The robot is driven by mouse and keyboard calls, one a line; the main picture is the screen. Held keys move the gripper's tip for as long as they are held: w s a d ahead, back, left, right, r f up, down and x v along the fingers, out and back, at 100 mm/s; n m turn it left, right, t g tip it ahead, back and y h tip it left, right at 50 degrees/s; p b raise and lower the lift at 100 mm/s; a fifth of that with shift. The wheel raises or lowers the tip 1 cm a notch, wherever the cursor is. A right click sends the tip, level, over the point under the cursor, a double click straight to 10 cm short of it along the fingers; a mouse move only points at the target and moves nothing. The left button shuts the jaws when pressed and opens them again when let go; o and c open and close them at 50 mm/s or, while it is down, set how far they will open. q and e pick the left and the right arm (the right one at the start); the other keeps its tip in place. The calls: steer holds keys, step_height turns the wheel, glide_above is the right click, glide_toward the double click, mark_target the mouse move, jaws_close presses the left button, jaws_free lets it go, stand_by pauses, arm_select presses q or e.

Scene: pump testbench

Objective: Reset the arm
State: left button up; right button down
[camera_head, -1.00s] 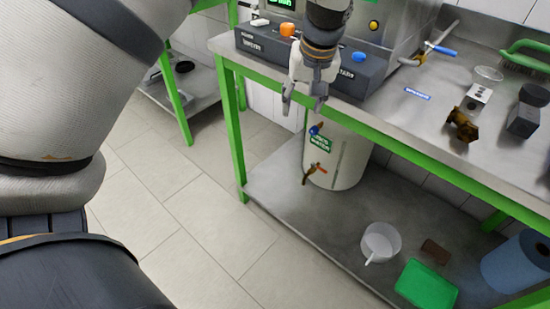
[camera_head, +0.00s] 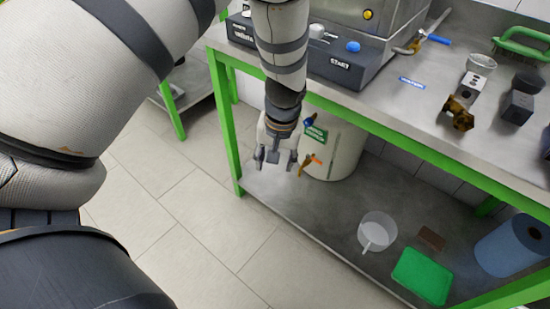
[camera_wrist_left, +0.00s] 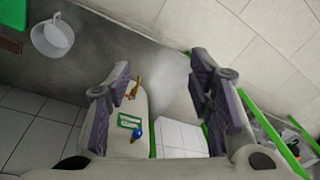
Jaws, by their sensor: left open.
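My left gripper (camera_head: 276,158) hangs from the left arm in the head view, in front of the green-framed bench and below its top edge. Its fingers point down and are apart, with nothing between them. In the left wrist view its two fingers (camera_wrist_left: 165,105) are spread wide, with a white container (camera_wrist_left: 155,98) showing beyond them. The right gripper is in neither view.
The steel bench top (camera_head: 420,115) carries a control box (camera_head: 340,68), a brass fitting (camera_head: 458,115) and a green brush (camera_head: 522,45). On the lower shelf stand a white container (camera_head: 340,150), a clear jug (camera_head: 376,232), a green box (camera_head: 423,275) and a blue roll (camera_head: 512,246). Tiled floor lies open at left.

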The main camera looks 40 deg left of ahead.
arm_select(q)
steer(key=s+d+f+m+g, duration=0.1)
steer(key=s+f, duration=0.4)
steer(key=s, duration=0.3)
steer(key=s+d+f+m, duration=0.1)
steer(key=s+f, duration=0.4)
steer(key=s, duration=0.3)
steer(key=s+d+m+g+h, duration=0.1)
steer(key=s+d+m, duration=0.1)
steer(key=s, duration=1.2)
steer(key=shift+s+d+m, duration=0.2)
steer(key=shift+s+m, duration=0.05)
steer(key=shift+m, duration=0.05)
steer(key=shift+h, duration=0.3)
